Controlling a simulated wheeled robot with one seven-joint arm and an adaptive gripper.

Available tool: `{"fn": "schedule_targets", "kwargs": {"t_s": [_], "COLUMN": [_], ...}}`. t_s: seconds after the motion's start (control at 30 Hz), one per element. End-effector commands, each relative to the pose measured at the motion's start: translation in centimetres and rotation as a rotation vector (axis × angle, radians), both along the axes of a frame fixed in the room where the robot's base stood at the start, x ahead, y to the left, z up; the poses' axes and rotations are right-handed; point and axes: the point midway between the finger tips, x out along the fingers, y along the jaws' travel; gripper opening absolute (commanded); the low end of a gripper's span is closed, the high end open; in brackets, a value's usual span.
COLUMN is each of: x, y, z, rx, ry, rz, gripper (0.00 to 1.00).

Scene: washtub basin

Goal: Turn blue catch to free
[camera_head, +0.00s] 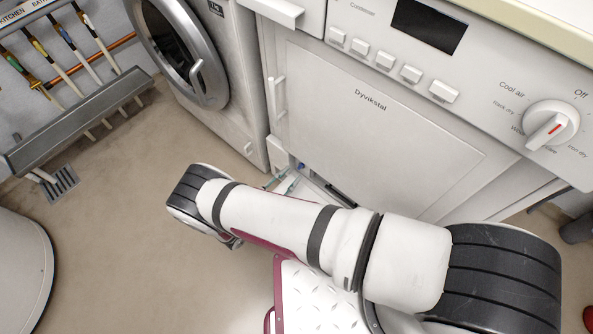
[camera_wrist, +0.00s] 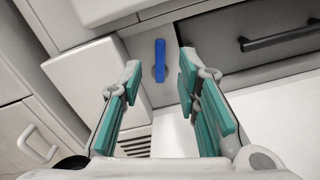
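The blue catch (camera_wrist: 159,60) is a narrow bar on a round grey base, fixed to a light grey panel. In the wrist view it stands nearly upright in the picture, between and beyond my fingertips. My gripper (camera_wrist: 160,78) is open, with one teal-padded finger on each side of the catch. I see no contact between them. In the head view a small blue spot (camera_head: 301,165), likely the catch, shows low beside the Dyvikstal machine. Teal parts of my gripper (camera_head: 281,183) show near it, mostly hidden by my arm.
A dark bar handle (camera_wrist: 280,38) on a grey drawer front lies right of the catch. A white box-like part (camera_wrist: 95,80) stands to the left.

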Motion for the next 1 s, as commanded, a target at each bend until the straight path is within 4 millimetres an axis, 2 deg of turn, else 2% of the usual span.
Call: {"fn": "schedule_targets", "kwargs": {"t_s": [0.2, 0.63, 0.67, 0.77, 0.8, 1.0], "x": [2.1, 2.7, 2.7, 2.7, 2.7, 2.7], "y": [-2.1, -2.7, -2.7, -2.7, -2.7, -2.7], "z": [0.0, 0.0, 0.0, 0.0, 0.0, 0.0], "rx": [0.000, 0.001, 0.001, 0.001, 0.001, -0.003], "ry": [-0.001, 0.000, 0.000, 0.000, 0.000, 0.003], "rz": [-0.002, -0.001, -0.001, -0.001, -0.001, 0.000], "gripper": [0.30, 0.30, 0.25, 0.03, 0.00, 0.00]}}
